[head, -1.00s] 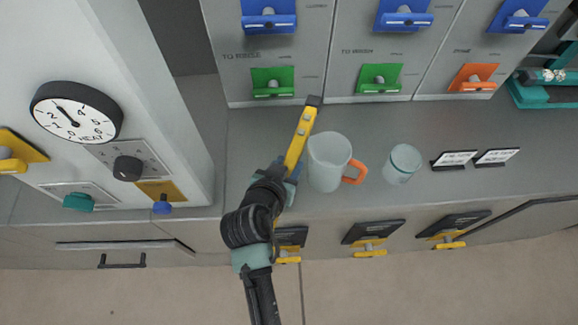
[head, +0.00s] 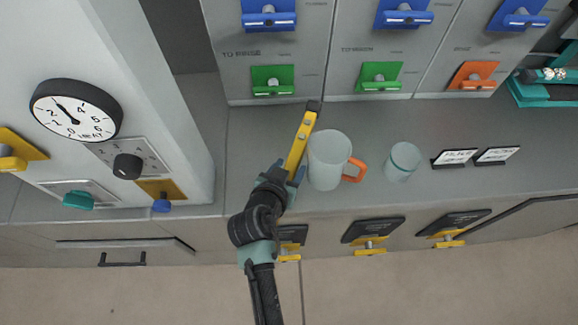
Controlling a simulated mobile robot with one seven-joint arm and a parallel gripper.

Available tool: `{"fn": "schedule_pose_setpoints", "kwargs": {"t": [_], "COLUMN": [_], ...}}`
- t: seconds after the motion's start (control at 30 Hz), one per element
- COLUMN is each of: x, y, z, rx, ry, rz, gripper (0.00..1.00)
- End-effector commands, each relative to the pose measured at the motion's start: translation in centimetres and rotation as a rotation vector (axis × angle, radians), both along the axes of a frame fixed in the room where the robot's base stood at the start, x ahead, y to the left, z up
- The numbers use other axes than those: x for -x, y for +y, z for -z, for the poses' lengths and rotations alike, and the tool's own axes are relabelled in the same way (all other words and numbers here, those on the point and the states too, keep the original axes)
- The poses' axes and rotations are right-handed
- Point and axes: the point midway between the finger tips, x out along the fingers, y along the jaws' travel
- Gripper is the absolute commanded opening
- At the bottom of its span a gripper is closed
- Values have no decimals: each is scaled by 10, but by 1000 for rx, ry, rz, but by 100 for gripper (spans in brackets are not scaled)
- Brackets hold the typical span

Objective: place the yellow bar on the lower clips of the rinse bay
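The yellow bar (head: 300,139), with a black end, extends up and slightly right from my gripper (head: 287,172). My gripper appears shut on its near end; the fingers are mostly hidden by the wrist. The bar is over the grey counter, left of a mug. Its black tip is just below the left wall panel, lower than the green clip (head: 272,80) there. A second green clip (head: 379,76) and an orange clip (head: 473,75) sit on the panels to the right. Small lettering on the panels seems to read "TO RINSE" on the left; the rest is blurred.
A white mug (head: 325,160) with an orange handle stands close right of the bar. A pale jar (head: 402,162) and two small label plates (head: 455,158) stand farther right. A white housing with a heat dial (head: 76,111) rises at the left. Blue clips (head: 268,15) are above.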

Motion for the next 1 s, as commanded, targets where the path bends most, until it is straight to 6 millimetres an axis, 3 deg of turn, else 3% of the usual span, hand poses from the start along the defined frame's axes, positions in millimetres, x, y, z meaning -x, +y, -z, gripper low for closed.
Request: {"fn": "schedule_pose_setpoints", "kwargs": {"t": [0.27,0.7,1.0], "x": [7,68,89], "y": [3,26,34], "z": [-9,-57,-74], "rx": [1,-1,-1], "ry": [-1,1,0], "rz": [-1,-2,-1], "gripper": [55,55,55]}}
